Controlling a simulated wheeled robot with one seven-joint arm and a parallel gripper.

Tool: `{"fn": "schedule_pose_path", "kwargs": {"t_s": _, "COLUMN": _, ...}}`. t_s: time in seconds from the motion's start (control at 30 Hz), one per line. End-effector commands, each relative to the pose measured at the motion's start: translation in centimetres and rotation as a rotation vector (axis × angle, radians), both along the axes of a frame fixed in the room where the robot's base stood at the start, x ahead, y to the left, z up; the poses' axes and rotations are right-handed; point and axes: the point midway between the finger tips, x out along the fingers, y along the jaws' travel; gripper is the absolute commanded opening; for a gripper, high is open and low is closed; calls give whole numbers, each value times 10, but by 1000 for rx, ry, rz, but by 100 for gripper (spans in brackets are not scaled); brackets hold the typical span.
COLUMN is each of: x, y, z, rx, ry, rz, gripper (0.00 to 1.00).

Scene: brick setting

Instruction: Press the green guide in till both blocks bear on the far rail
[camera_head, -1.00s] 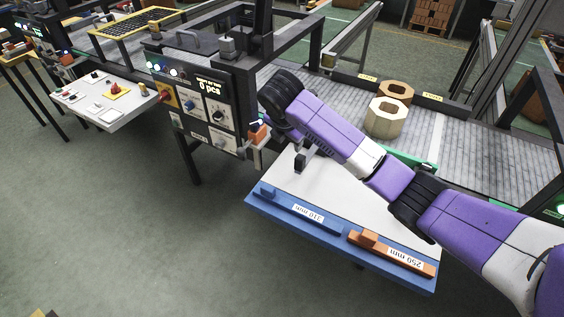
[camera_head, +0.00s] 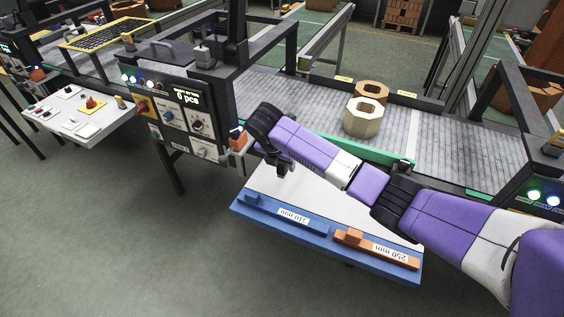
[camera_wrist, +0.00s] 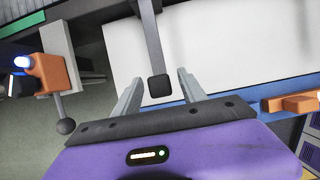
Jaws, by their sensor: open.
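The green guide (camera_head: 395,162) runs along the near side of the grey conveyor, partly hidden by my arm; a green strip (camera_wrist: 30,18) also shows at the top left of the wrist view. Two hollow many-sided blocks stand on the belt beyond it: a cream block (camera_head: 362,118) and, behind it, a tan block (camera_head: 371,90). The dark far rail (camera_head: 425,103) is behind them; I cannot tell whether the tan block touches it. My gripper (camera_wrist: 158,85) is open. A dark bar with a black end knob (camera_wrist: 160,88) appears between its fingers, not visibly gripped.
A white plate (camera_head: 285,187) with a blue front ledge (camera_head: 240,207) carries a blue 310 mm bar (camera_head: 300,217) and an orange 250 mm bar (camera_head: 375,248). A control panel (camera_head: 175,105) and an orange-bodied lever unit (camera_wrist: 58,75) stand left of my gripper.

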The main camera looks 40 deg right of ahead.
Motion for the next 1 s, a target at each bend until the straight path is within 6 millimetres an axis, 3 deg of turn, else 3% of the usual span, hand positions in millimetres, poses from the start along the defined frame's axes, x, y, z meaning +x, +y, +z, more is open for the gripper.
{"fn": "schedule_pose_path", "kwargs": {"t_s": 0.2, "x": 0, "y": 0, "z": 0, "rx": 0, "ry": 0, "rz": 0, "gripper": 49}}
{"fn": "schedule_pose_path", "kwargs": {"t_s": 0.47, "x": 0, "y": 0, "z": 0, "rx": 0, "ry": 0, "rz": 0, "gripper": 0}}
{"fn": "schedule_pose_path", "kwargs": {"t_s": 1.0, "x": 0, "y": 0, "z": 0, "rx": 0, "ry": 1, "rz": 0, "gripper": 0}}
